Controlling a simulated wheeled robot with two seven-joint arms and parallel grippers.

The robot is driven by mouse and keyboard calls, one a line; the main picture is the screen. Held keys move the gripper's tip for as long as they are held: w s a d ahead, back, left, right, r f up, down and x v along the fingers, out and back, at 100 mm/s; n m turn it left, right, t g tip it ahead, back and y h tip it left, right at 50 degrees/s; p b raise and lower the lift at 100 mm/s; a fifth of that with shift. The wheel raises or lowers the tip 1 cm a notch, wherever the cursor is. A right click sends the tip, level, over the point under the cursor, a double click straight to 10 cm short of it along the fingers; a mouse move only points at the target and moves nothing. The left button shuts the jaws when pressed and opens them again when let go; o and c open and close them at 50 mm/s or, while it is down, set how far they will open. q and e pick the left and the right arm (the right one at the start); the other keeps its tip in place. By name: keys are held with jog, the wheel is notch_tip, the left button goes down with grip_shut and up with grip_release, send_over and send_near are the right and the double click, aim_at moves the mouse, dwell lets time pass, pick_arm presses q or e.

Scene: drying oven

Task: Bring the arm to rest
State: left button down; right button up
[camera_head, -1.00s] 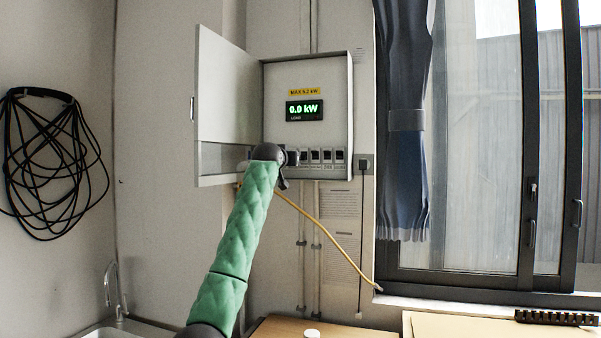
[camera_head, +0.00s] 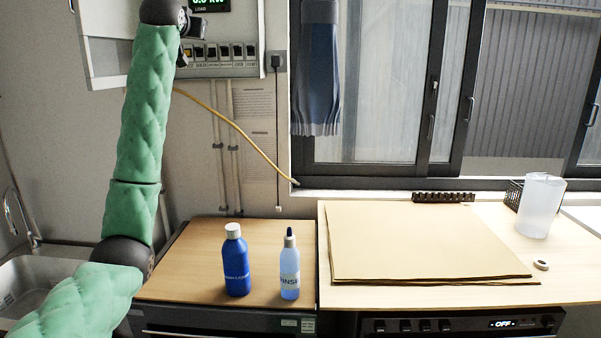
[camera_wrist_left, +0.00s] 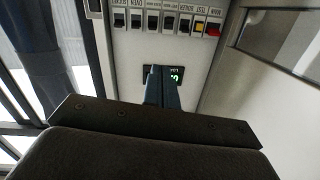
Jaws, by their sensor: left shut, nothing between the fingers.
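My left arm, in green padding, reaches up to the open electrical box (camera_head: 100,50) on the wall. My right gripper is not in view.
A blue bottle (camera_head: 236,262) and a rinse bottle (camera_head: 289,270) stand on the wooden top below. To the right are a cardboard stack (camera_head: 420,240), a translucent jug (camera_head: 541,205) and an appliance reading OFF (camera_head: 502,324). A sink (camera_head: 35,275) is at left. A yellow cable (camera_head: 230,122) hangs below the box.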

pick_arm(q)
jog(key=s+d+f+g, duration=0.25)
jog(key=s+f, duration=0.55)
jog(key=f, duration=1.1)
jog(key=s+d+f+m+g, duration=0.15)
jog(key=s+d+f, duration=0.45)
jog(key=f, duration=1.3)
jog(key=s+d+f+g, duration=0.2)
jog(key=s+f, duration=0.8)
jog(key=f, duration=0.9)
jog(key=s+d+f+g+h, duration=0.15)
jog(key=s+f+g, duration=0.45)
jog(key=s+f, duration=1.9)
jog(key=s+f+g, duration=0.3)
jog(key=s+f, duration=1)
jog(key=s, duration=0.4)
jog(key=shift+d+n+g, duration=0.3)
jog(key=shift+d+n, duration=0.1)
jog(key=shift+n, duration=0.05)
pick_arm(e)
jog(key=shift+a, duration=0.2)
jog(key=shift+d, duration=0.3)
pick_arm(q)
jog(key=shift+w, duration=0.1)
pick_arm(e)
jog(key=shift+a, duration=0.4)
